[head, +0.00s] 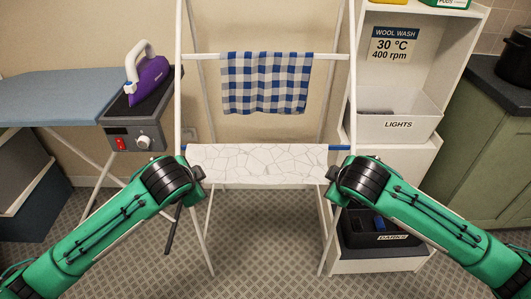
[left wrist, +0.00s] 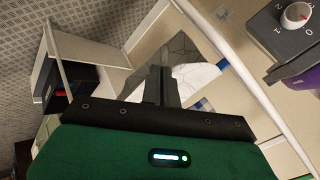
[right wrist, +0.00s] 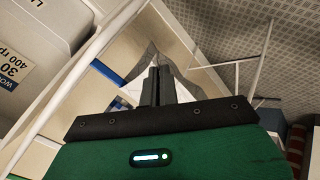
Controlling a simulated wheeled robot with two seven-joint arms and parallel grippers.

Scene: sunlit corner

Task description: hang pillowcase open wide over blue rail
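The pillowcase (head: 258,163), white with grey crackle lines, is spread flat across the middle of the blue rail (head: 338,147). The rail shows only at either side of it. Its near edge faces me with a small lip; how much hangs behind is hidden. My left gripper (left wrist: 160,72) looks shut on its near left corner, with cloth fanning out past the fingers. My right gripper (right wrist: 156,72) looks shut on the near right corner in the same way. In the head view my wrists hide both fingertips.
A blue checked cloth (head: 265,82) hangs on the white upper rail. An ironing board (head: 55,95) with a purple iron (head: 149,78) stands left. A white shelf unit (head: 410,158) with a LIGHTS bin (head: 398,118) and a dark bin (head: 375,238) stands close on the right.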

